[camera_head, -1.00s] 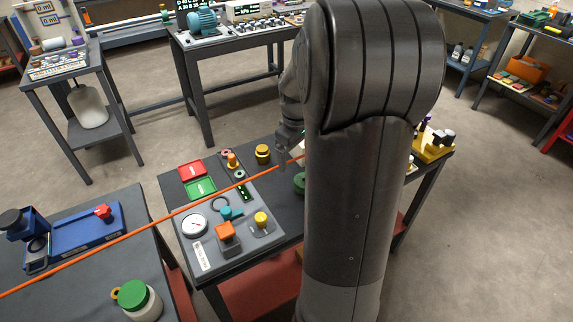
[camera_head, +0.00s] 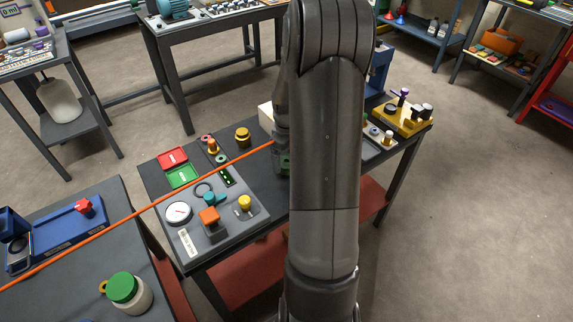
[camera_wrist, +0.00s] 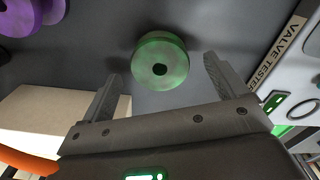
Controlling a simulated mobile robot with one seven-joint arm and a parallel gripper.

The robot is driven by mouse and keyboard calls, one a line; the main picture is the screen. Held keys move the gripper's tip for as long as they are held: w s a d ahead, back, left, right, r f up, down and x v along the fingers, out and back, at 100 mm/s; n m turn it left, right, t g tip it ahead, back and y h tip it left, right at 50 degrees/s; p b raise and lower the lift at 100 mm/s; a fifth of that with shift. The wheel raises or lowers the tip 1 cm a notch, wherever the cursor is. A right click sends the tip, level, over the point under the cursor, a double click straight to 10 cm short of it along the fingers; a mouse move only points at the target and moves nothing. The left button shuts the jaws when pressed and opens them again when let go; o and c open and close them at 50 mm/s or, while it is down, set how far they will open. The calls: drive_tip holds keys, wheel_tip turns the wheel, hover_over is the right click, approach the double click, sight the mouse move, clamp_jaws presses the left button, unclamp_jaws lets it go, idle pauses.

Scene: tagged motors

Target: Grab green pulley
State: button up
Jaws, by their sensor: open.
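The green pulley (camera_wrist: 161,61) is a round disc with a dark centre hole, on the dark table top in the wrist view. My gripper (camera_wrist: 162,69) is open, with one finger to the left of the pulley and one to the right. The pulley shows between and just beyond the fingertips, and I see no contact. In the head view my gripper (camera_head: 280,160) is low over the table, and my arm hides much of this area. A bit of green shows beside the gripper there.
A pale block (camera_wrist: 50,122) lies to the left in the wrist view, with a purple round part (camera_wrist: 65,17) beyond it. The valve tester panel (camera_head: 222,222) is close by. A thin orange line (camera_head: 140,211) crosses the head view. A yellow fixture (camera_head: 405,118) stands at the table's right.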

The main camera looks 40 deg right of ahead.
sight(286, 160)
wheel_tip(286, 160, down, 3)
drive_tip(key=shift+w+f, duration=0.1)
drive_tip(key=shift+f, duration=0.05)
drive_tip(key=c, duration=1.5)
